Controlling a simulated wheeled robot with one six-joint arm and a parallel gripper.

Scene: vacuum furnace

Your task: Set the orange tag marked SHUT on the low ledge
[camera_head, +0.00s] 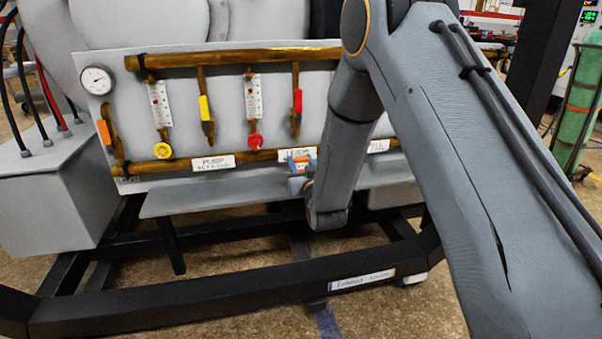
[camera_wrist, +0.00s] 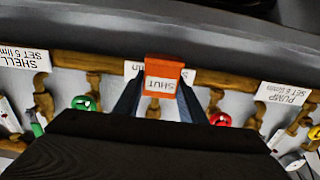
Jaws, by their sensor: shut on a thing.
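The orange tag (camera_wrist: 164,72), with SHUT on a white label, is between the two dark fingers of my gripper (camera_wrist: 160,92) in the wrist view. The lettering appears upside down there. My gripper is shut on the tag. In the head view my gripper (camera_head: 299,172) is in front of the pipe panel, by the right part of the low ledge (camera_head: 205,196). The grey ledge runs below the panel, and its visible top is bare on the left. It cannot be told whether the tag touches the ledge. My arm hides part of the ledge.
The panel carries brown pipes (camera_head: 235,57), a gauge (camera_head: 96,80), yellow and red valve handles and white hanging tags. Another orange piece (camera_head: 104,132) is at its left. A grey box (camera_head: 55,200) stands left of the ledge. A black frame rail (camera_head: 220,304) crosses in front.

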